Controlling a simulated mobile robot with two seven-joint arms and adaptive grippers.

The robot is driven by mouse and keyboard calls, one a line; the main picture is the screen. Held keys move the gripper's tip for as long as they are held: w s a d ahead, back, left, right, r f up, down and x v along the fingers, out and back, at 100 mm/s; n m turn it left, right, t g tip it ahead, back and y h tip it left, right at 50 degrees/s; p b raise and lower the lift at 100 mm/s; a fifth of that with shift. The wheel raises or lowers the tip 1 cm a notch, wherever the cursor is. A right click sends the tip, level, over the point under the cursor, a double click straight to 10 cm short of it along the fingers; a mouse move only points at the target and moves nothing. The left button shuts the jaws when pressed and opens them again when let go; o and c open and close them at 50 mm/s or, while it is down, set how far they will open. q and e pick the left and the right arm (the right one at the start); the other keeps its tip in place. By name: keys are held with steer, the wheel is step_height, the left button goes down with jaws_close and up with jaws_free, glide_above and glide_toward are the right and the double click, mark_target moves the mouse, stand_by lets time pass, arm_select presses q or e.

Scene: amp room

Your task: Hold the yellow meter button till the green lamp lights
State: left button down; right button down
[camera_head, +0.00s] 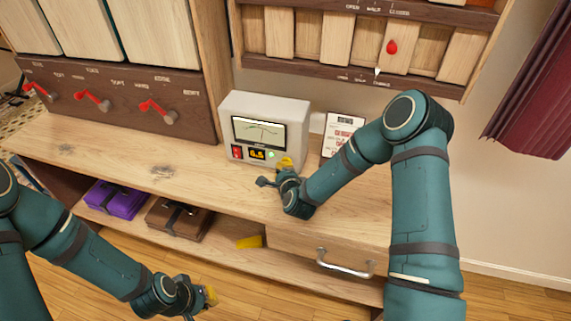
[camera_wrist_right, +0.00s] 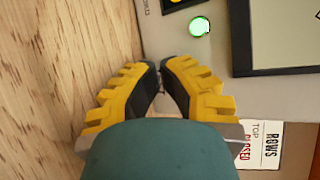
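The pale meter (camera_head: 296,112) stands on the wooden desk with its dial screen facing me. Its green lamp (camera_head: 272,155) is lit, and the lit lamp also shows bright in the right wrist view (camera_wrist_right: 200,26). My right gripper (camera_head: 285,162) is at the lower right of the meter's front. In the right wrist view its yellow-and-black fingertips (camera_wrist_right: 162,76) come together against or very near the meter's face, with nothing visible held. My left gripper (camera_head: 209,296) hangs low, in front of the desk, away from the meter.
An orange number display (camera_head: 258,154) and a red switch (camera_head: 237,152) are on the meter. A printed card (camera_head: 341,133) stands right of it. Red levers (camera_head: 92,101) line the cabinet at left. A purple case (camera_head: 115,199) and brown case (camera_head: 178,217) lie on the shelf below.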

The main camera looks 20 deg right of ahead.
steer(key=shift+s, duration=0.1)
stand_by(0.6)
steer(key=shift+s+a, duration=0.55)
steer(key=shift+s, duration=0.15)
steer(key=shift+s+a+b, duration=0.3)
steer(key=shift+s+a, duration=0.4)
steer(key=shift+s, duration=0.35)
steer(key=shift+s+a+b, duration=0.3)
steer(key=shift+s+a, duration=0.4)
steer(key=shift+s, duration=0.35)
